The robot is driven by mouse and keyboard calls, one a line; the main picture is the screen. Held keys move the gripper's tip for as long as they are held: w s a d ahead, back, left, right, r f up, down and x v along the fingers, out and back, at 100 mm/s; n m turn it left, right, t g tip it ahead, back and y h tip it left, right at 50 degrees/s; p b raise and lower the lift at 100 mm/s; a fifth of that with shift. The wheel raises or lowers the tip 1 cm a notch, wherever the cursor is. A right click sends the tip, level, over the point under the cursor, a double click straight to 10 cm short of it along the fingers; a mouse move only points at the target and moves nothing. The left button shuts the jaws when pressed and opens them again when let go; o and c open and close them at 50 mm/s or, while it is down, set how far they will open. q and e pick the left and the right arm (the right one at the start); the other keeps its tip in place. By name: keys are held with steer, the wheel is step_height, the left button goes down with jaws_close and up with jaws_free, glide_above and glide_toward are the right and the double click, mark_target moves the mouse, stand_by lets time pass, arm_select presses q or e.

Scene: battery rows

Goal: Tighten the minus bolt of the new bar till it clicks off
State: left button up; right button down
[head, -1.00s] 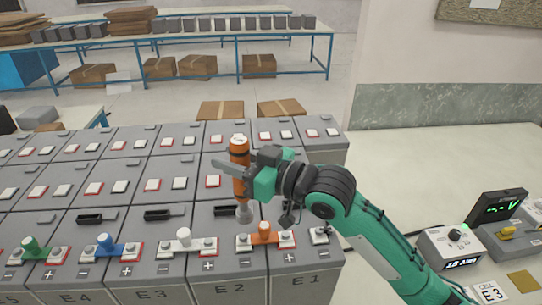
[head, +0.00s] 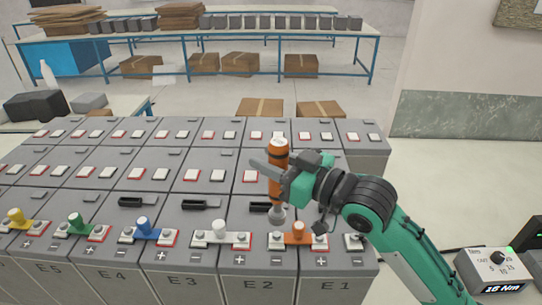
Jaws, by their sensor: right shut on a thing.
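My right gripper (head: 282,174) is shut on an orange torque tool (head: 278,155) with black bands. The tool is upright, its grey socket (head: 278,214) pointing down over the left end of the orange bar (head: 297,232). That bar spans from the minus side of cell E2 (head: 257,284) to the plus side of cell E1 (head: 336,287). The bar's left end block (head: 276,241) shows just below the socket. I cannot tell whether the socket touches the bolt. My left gripper is out of view.
White (head: 222,232), blue (head: 147,229), green (head: 82,226) and yellow (head: 18,220) bars sit to the left along the front row. A setting box (head: 494,268) reading 16 Nm stands at the lower right. More cell rows lie behind.

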mark_target(271, 188)
step_height(271, 188, down, 2)
steer(key=shift+f+b, duration=0.15)
steer(key=shift+b, duration=0.45)
steer(key=shift+f+b, duration=0.3)
steer(key=shift+f, duration=0.25)
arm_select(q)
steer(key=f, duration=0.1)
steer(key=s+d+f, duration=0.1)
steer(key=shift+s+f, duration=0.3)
arm_select(e)
steer(key=shift+f, duration=0.3)
arm_select(q)
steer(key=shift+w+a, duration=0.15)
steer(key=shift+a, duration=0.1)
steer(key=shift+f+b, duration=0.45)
steer(key=shift+b, duration=0.15)
arm_select(e)
steer(key=shift+f, duration=0.8)
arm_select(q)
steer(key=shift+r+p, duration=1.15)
arm_select(e)
steer(key=shift+f, duration=0.4)
stand_by(1.1)
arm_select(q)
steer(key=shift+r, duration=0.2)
arm_select(e)
steer(key=shift+f, duration=0.1)
steer(key=shift+f, duration=0.2)
stand_by(1.1)
